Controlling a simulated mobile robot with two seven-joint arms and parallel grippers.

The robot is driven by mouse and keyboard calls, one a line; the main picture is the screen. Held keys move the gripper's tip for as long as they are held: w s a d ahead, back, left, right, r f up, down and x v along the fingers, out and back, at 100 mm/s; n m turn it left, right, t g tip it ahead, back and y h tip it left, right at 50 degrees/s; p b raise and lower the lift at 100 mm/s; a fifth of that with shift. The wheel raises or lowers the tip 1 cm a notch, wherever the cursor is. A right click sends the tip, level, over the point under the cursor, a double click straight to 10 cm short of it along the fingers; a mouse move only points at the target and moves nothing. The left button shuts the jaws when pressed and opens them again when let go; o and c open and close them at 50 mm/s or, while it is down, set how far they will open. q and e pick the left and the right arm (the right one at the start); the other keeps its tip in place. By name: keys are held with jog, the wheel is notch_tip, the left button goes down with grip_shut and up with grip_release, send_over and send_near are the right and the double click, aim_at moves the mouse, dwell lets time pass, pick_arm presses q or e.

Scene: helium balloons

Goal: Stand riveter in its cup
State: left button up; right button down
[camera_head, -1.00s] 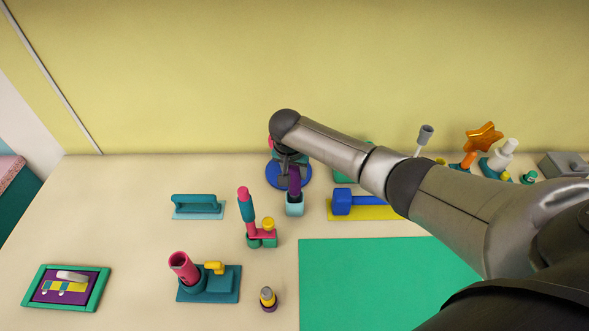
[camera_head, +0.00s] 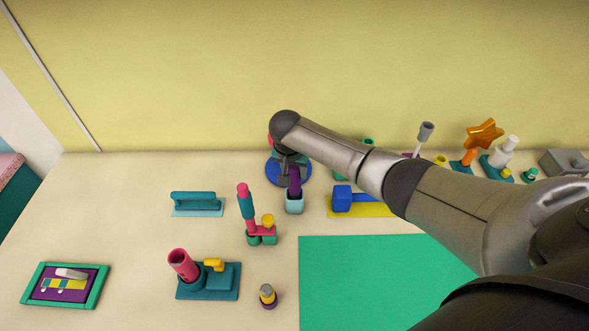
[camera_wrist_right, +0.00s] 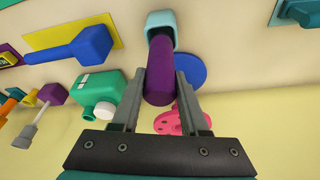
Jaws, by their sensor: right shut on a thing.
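The riveter shows as a purple rounded bar (camera_head: 295,183), and it shows larger in the right wrist view (camera_wrist_right: 159,72). My right gripper (camera_wrist_right: 161,80) is shut on it, one finger on each side. In the head view this gripper (camera_head: 290,164) is partly hidden by its own wrist. The pale cyan square cup (camera_head: 294,206) stands on the table right below the riveter; it also shows in the wrist view (camera_wrist_right: 161,19). The riveter's far end lies at the cup's mouth and seems to be inside it; how deep is hidden. My left gripper is not in view.
A blue disc (camera_head: 306,170) lies behind the cup. A blue tool (camera_head: 342,195) on a yellow plate is to its right. A pink and teal tool (camera_head: 246,204) stands at front left. A green mat (camera_head: 385,280) lies in front, clear. My arm crosses over the back right.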

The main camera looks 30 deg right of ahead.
aim_at(295, 180)
jog(key=shift+p, duration=0.3)
dwell(0.4)
jog(key=shift+f, duration=0.3)
jog(key=shift+f+b, duration=0.45)
jog(key=shift+f, duration=0.15)
jog(key=shift+r, duration=0.1)
dwell(0.6)
jog(key=shift+f, duration=0.2)
jog(key=shift+f+b, duration=0.3)
jog(key=shift+f, duration=0.35)
jog(key=shift+c, duration=1.7)
grip_release()
jog(key=shift+o, duration=0.3)
